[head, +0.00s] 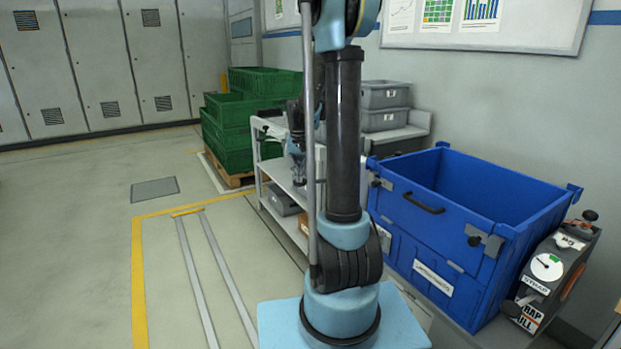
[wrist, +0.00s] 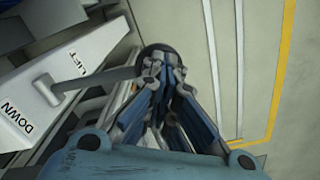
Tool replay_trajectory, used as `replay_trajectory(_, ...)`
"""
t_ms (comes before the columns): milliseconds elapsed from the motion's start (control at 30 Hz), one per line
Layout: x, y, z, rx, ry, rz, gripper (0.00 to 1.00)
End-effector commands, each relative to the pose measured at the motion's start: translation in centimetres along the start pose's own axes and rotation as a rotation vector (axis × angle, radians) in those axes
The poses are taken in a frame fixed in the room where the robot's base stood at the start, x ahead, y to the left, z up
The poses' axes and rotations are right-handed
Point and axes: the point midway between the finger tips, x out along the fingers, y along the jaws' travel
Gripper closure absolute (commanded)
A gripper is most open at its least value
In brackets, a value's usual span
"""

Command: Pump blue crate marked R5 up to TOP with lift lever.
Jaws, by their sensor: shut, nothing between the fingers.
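A large open blue crate (head: 460,200) stands at the right in the head view; its white front label is too small to read, so I cannot confirm R5. In the wrist view, a white panel (wrist: 85,75) reads LIFT and DOWN. A grey lever (wrist: 95,78) comes out of it and ends in a dark round knob (wrist: 155,53). My gripper (wrist: 163,80) is shut and empty, its fingertips at the knob; I cannot tell whether they touch it. In the head view my gripper (head: 299,180) hangs by the white cart, partly behind my arm. No TOP mark is visible.
A white shelf cart (head: 270,165) with grey bins stands behind my arm. Green crates (head: 235,115) are stacked on a pallet behind it. A strap unit with a dial (head: 546,267) is at the right. The floor at left is clear, with yellow lines and two rails.

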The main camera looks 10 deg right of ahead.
Motion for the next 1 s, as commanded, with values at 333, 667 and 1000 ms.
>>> replay_trajectory(333,0.3,-0.1,0.0,0.0,-0.001,0.0,1.0)
replay_trajectory(667,1.7,-0.3,0.2,0.0,0.0,0.0,1.0)
replay_trajectory(1000,2.0,-0.3,0.2,0.0,-0.001,0.0,1.0)
